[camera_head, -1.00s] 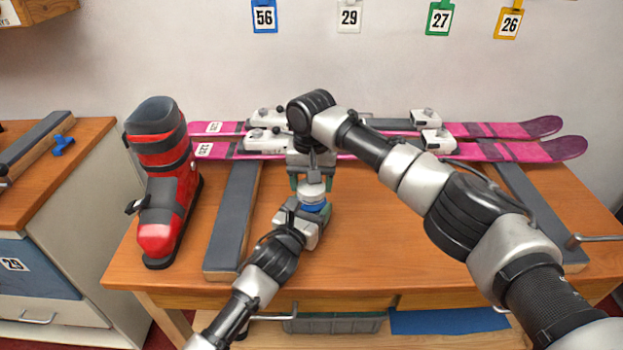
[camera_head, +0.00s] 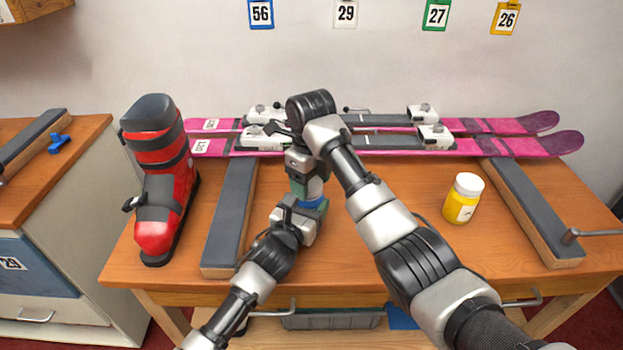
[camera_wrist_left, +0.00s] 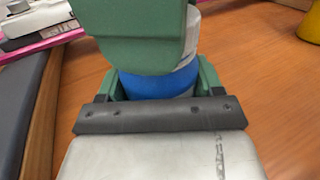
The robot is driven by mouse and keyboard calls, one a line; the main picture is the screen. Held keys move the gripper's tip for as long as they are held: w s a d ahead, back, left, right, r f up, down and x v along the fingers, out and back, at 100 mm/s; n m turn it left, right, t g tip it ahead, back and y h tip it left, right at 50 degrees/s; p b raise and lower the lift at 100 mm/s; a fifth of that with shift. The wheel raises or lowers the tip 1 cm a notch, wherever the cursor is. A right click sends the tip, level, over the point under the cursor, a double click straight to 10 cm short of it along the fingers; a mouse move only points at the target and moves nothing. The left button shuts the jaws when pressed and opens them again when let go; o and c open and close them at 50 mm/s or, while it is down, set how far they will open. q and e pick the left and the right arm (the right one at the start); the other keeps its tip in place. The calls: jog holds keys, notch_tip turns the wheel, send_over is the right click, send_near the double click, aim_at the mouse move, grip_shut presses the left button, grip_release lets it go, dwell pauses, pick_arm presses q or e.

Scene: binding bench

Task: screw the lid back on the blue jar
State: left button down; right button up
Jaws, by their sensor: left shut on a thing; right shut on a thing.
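The blue jar (camera_head: 314,203) stands upright on the bench in front of the skis. It also shows in the left wrist view (camera_wrist_left: 160,84). My left gripper (camera_head: 300,216) is shut on the jar's body from the front. My right gripper (camera_head: 308,187) points down from above and is shut around the jar's top. Its green fingers hide most of the white lid (camera_wrist_left: 191,38), of which a pale strip shows in the left wrist view. I cannot tell how the lid sits on the jar's rim.
A yellow jar with a white lid (camera_head: 463,199) stands on the right of the bench. A red ski boot (camera_head: 160,190) stands at the left. Padded rests (camera_head: 232,220) and pink skis (camera_head: 500,146) flank the work area. The front middle is bare.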

jog(key=m, duration=0.2)
jog(key=shift+a+r+m, duration=0.1)
jog(key=shift+a+m, duration=0.15)
jog(key=shift+m, duration=0.15)
jog(key=shift+d+m, duration=0.1)
jog(key=shift+m, duration=0.3)
jog(key=o, duration=0.9)
jog(key=shift+s, duration=0.1)
jog(key=shift+c, duration=0.2)
